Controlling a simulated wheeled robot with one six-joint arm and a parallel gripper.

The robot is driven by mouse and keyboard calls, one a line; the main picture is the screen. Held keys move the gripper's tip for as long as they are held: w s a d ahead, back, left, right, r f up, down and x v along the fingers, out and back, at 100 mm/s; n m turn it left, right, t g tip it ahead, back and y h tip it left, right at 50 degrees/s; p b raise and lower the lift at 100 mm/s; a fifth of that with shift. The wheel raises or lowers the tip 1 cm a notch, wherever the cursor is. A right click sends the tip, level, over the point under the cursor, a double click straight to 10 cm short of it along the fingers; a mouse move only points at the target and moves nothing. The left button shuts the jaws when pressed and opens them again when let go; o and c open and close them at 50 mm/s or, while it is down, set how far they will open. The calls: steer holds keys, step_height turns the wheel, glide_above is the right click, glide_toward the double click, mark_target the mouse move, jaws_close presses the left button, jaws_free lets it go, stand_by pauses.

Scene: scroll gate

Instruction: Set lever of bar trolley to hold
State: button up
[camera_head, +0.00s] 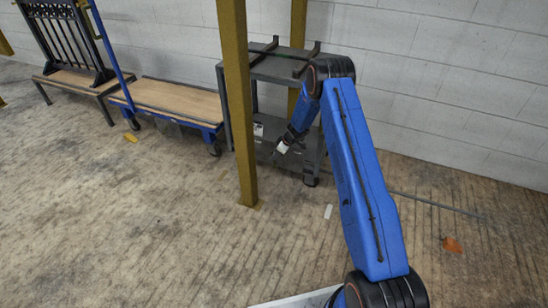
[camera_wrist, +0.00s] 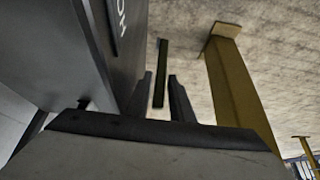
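The bar trolley looks to be the grey shelved cart (camera_head: 290,68) against the wall, with dark bars across its top. A dark grey panel (camera_wrist: 60,50) with white letters, partly cut off, fills the upper left of the wrist view. My gripper (camera_head: 283,147) is low in front of the cart. In the wrist view my gripper (camera_wrist: 160,76) has its two dark fingers apart. A thin olive-green bar (camera_wrist: 161,60), possibly the lever, shows in line with the gap between them. I cannot tell whether it is between the fingers or beyond them. No contact is visible.
A yellow post (camera_head: 238,110) stands in front of the cart's left side; it also shows in the wrist view (camera_wrist: 238,85). A blue flatbed trolley (camera_head: 170,100) and a bench (camera_head: 75,80) with a black iron gate are at left. Small scraps lie on otherwise open floor.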

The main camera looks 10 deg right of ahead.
steer(key=v, duration=0.7)
steer(key=shift+d, duration=0.1)
